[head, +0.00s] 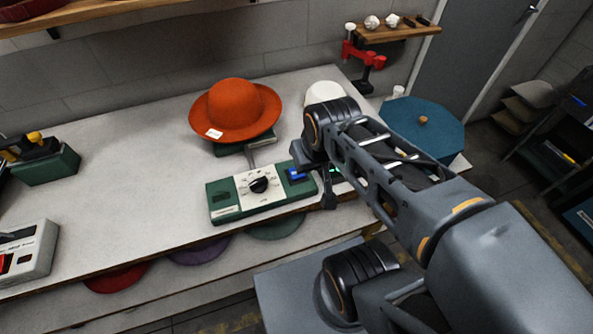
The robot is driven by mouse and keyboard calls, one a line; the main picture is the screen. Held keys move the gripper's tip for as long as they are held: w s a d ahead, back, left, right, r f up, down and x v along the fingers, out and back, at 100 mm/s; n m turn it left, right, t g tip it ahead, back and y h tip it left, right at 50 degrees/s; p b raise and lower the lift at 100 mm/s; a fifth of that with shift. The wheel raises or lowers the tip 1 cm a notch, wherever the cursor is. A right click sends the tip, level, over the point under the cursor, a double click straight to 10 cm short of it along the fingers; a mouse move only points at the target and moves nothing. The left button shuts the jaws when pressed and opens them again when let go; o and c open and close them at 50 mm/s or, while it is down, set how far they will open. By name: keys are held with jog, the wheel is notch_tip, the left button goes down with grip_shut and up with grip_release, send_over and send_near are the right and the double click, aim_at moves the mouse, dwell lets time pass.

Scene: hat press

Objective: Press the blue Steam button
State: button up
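The blue Steam button (295,174) sits on the right part of a green control box (229,210) near the front edge of the table. The box has a pale panel with a black dial (259,185). My gripper (328,202) hangs just right of the blue button, over the right end of the box. My arm hides that end of the box and part of the gripper. I cannot tell whether the gripper touches the box, or whether its fingers are open or shut.
An orange hat (235,108) sits on a stand behind the box. A white rounded form (323,92) and a blue octagonal lid (421,124) are at the right. A grey device (30,250) stands at the left front. The table (130,190) is clear left of the box.

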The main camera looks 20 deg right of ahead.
grip_shut()
dwell(1.3)
